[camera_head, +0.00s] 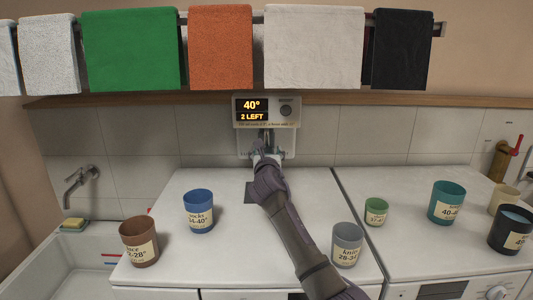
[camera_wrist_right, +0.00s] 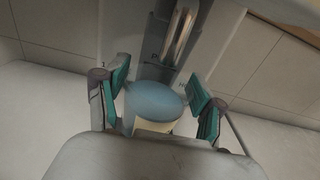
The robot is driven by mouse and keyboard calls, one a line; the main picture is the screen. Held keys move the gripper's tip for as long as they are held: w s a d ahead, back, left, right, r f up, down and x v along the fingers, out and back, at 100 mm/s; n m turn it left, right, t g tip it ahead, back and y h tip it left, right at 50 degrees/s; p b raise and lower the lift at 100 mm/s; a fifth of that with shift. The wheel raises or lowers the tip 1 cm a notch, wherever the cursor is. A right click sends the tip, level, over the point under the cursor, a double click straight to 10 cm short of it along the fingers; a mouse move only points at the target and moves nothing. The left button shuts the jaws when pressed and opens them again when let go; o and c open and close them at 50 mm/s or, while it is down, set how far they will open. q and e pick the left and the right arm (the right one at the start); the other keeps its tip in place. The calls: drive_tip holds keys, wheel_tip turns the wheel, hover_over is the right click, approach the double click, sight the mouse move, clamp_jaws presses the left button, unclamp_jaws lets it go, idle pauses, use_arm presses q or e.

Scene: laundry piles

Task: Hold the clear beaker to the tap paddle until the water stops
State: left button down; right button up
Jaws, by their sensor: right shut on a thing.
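The clear beaker (camera_wrist_right: 155,103) sits between the teal finger pads of my right gripper (camera_wrist_right: 160,98) in the right wrist view. A round, pale blue surface shows inside it, with a cream label below. My right gripper (camera_head: 266,160) is shut on it just below the tap dispenser (camera_head: 266,111), whose display reads 40° and 2 LEFT. The metal tap part (camera_wrist_right: 180,35) shows just beyond the beaker. In the head view my gripper and arm mostly hide the beaker, so I cannot tell whether it touches the paddle. My left gripper is not in view.
Labelled cups stand around my arm: brown (camera_head: 139,242), blue (camera_head: 198,212), grey (camera_head: 347,245), green (camera_head: 376,212), teal (camera_head: 446,203) and dark (camera_head: 511,231). A sink (camera_head: 75,270) is at left. Towels (camera_head: 131,50) hang above the wooden shelf (camera_head: 150,100).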

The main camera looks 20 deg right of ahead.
drive_tip(key=shift+r, duration=0.1)
drive_tip(key=shift+p+v, duration=0.95)
drive_tip(key=shift+p, duration=0.2)
drive_tip(key=shift+p+v, duration=1.3)
drive_tip(key=shift+v, duration=0.3)
drive_tip(key=p+v, duration=0.3)
drive_tip(key=v, duration=0.7)
